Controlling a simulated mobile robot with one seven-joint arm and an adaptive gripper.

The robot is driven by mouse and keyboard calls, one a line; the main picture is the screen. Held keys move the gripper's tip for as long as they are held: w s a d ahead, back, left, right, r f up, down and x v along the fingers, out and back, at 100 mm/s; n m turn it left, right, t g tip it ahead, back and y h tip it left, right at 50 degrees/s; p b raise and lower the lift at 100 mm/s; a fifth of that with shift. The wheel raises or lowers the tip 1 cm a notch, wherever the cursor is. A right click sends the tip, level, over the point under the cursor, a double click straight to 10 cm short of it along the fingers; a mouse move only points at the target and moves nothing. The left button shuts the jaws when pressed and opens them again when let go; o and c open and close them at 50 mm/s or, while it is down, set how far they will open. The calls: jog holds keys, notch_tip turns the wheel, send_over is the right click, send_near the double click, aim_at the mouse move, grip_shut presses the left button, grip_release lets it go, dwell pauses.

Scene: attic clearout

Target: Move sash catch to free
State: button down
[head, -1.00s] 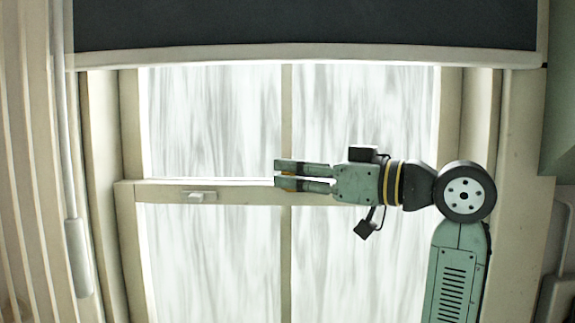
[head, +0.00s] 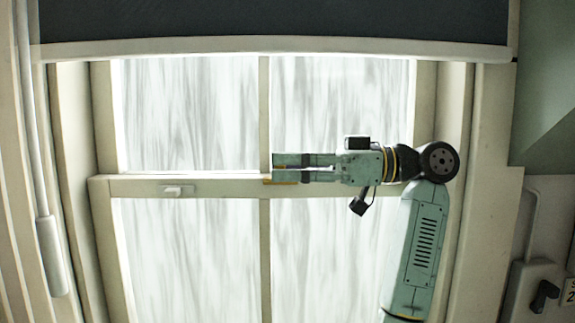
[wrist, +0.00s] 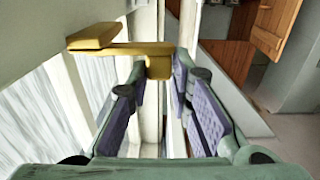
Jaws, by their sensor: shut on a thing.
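The sash catch is a brass-yellow piece (wrist: 118,48) with a long arm and a raised tab at its left end in the wrist view. In the head view only a thin yellow strip of it (head: 282,183) shows at the lower fingertip, on the window's meeting rail (head: 225,187) near the central bar. My gripper (head: 275,168) reaches in from the right, roughly level. In the wrist view my gripper (wrist: 160,72) has its purple-padded fingers closed around the near end of the catch. The catch's pivot and the gripped part are partly hidden.
A white handle (head: 178,190) sits on the rail to the left. A dark blind (head: 270,20) hangs across the top. A grey rod (head: 50,255) hangs at the far left. Wooden shutters or doors (wrist: 275,25) show at the wrist view's upper right.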

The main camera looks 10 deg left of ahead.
jog(key=shift+w, duration=0.1)
jog(key=c, duration=1.5)
grip_release()
jog(key=shift+r, duration=0.1)
notch_tip(320, 180, up, 10)
jog(key=shift+f, duration=0.1)
